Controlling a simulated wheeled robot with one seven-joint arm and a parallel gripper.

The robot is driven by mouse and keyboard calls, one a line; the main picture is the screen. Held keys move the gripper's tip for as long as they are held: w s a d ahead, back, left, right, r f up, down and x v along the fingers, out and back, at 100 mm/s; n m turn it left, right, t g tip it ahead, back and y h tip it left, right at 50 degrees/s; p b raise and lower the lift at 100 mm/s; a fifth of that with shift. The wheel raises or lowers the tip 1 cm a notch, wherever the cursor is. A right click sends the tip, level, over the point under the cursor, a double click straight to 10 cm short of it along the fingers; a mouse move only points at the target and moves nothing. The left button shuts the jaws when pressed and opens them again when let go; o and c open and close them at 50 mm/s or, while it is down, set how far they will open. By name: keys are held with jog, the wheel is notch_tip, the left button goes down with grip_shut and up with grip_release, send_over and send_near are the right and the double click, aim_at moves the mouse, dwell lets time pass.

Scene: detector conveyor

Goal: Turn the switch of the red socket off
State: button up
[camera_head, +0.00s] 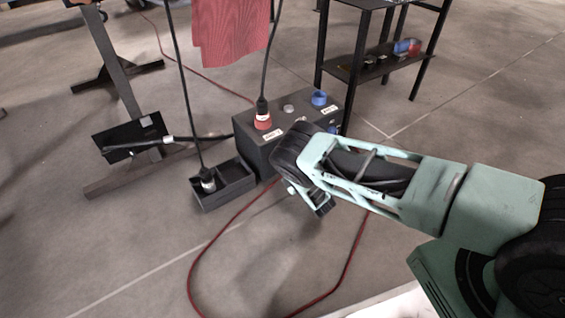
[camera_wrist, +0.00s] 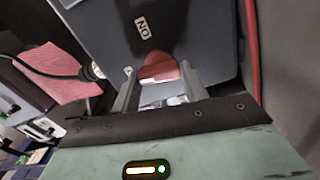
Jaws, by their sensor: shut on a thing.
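The dark socket box (camera_head: 252,143) stands on the floor in the head view. A red socket (camera_head: 263,123) with a black plug and cable in it is on its top, on the left. In the wrist view, a red switch knob (camera_wrist: 159,68) sits on the dark box face (camera_wrist: 185,25), below a small white "ON" label (camera_wrist: 141,26) that reads upside down. My gripper (camera_wrist: 160,88) is shut on the red knob, with one finger on each side. In the head view, my wrist hides the switch and the fingertips.
A blue socket (camera_head: 319,99) is on the box's right. A black open bin (camera_head: 228,187) with a plug (camera_head: 207,180) in it stands to the left. A red hose (camera_head: 190,268) loops over the floor. A black shelf (camera_head: 352,72) stands behind. A red cloth (camera_head: 231,30) hangs above.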

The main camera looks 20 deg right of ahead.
jog(key=shift+s+d+f+n, duration=0.1)
jog(key=shift+f+n, duration=0.05)
jog(key=shift+n, duration=0.65)
jog(key=o, duration=1)
